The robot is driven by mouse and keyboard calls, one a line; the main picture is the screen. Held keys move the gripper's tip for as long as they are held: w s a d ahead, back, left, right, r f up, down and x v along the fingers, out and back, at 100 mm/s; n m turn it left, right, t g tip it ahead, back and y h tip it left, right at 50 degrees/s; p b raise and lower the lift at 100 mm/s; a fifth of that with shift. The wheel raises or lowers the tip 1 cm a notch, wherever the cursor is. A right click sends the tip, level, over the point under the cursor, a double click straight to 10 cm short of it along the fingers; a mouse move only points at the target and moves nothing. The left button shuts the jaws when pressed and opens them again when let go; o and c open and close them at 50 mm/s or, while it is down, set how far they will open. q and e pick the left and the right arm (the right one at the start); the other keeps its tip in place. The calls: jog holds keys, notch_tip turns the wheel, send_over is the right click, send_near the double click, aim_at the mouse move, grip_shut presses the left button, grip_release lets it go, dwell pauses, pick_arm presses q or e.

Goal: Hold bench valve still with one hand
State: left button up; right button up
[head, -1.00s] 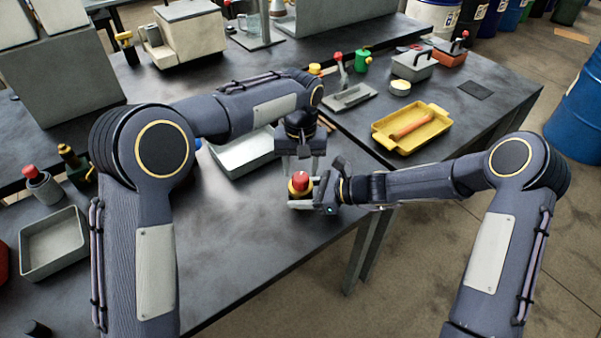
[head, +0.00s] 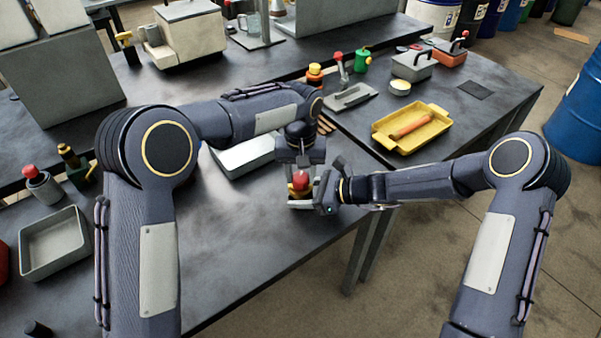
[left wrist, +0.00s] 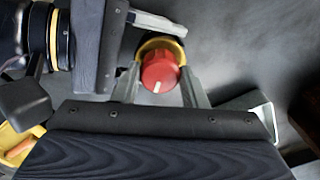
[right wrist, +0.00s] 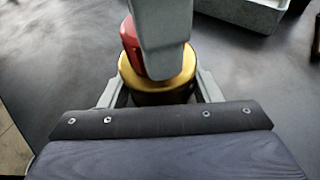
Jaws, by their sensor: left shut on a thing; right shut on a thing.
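The bench valve has a red knob (head: 301,181) with a white mark, over a brass-yellow collar and dark body. It stands upright near the bench's front edge. My left gripper (head: 302,172) comes down from above and is shut on the red knob; in the left wrist view its fingers lie on both sides of the knob (left wrist: 160,72). My right gripper (head: 302,200) comes in from the right, low down, and is shut on the valve body. The right wrist view shows the brass collar (right wrist: 152,76) between its fingers, with a left finger hiding part of the knob.
A grey tray (head: 243,167) stands behind my left gripper. A yellow tray (head: 440,128) with an orange-brown handled item is at the right. Another red-topped fitting (head: 40,183) and a grey bin (head: 55,262) are at the left. The bench front is bare.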

aim_at(300, 176)
pick_arm(q)
jog(key=m, duration=0.3)
jog(key=shift+m, duration=2.1)
jog(key=o, duration=0.7)
jog(key=shift+r, duration=0.15)
notch_tip(300, 176, up, 12)
